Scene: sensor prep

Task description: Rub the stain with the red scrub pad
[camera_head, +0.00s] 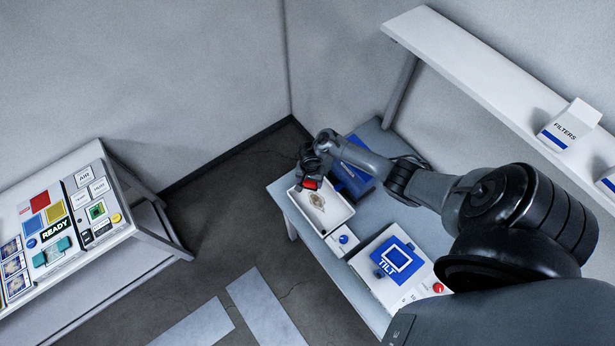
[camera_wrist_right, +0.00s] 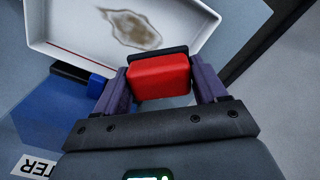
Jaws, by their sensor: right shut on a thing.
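The red scrub pad (camera_wrist_right: 158,78) is a red block with a dark edge, held between the fingers of my right gripper (camera_wrist_right: 160,84). In the head view the red pad (camera_head: 311,184) shows under my right gripper (camera_head: 308,178), at the left inner side of the white tray (camera_head: 345,218). The stain (camera_head: 317,201) is a brownish patch on the tray's floor, just right of and below the pad in that view. In the right wrist view the stain (camera_wrist_right: 131,28) lies beyond the pad, apart from it in the picture. Contact between pad and tray cannot be told. My left gripper is not in view.
A blue box (camera_head: 352,181) stands right behind the tray. A white unit with a blue TILT plate (camera_head: 399,257) and a red button (camera_head: 438,287) is to the right. A shelf (camera_head: 480,78) holds a FILTERS box (camera_head: 570,125). A panel table (camera_head: 130,226) stands at the left.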

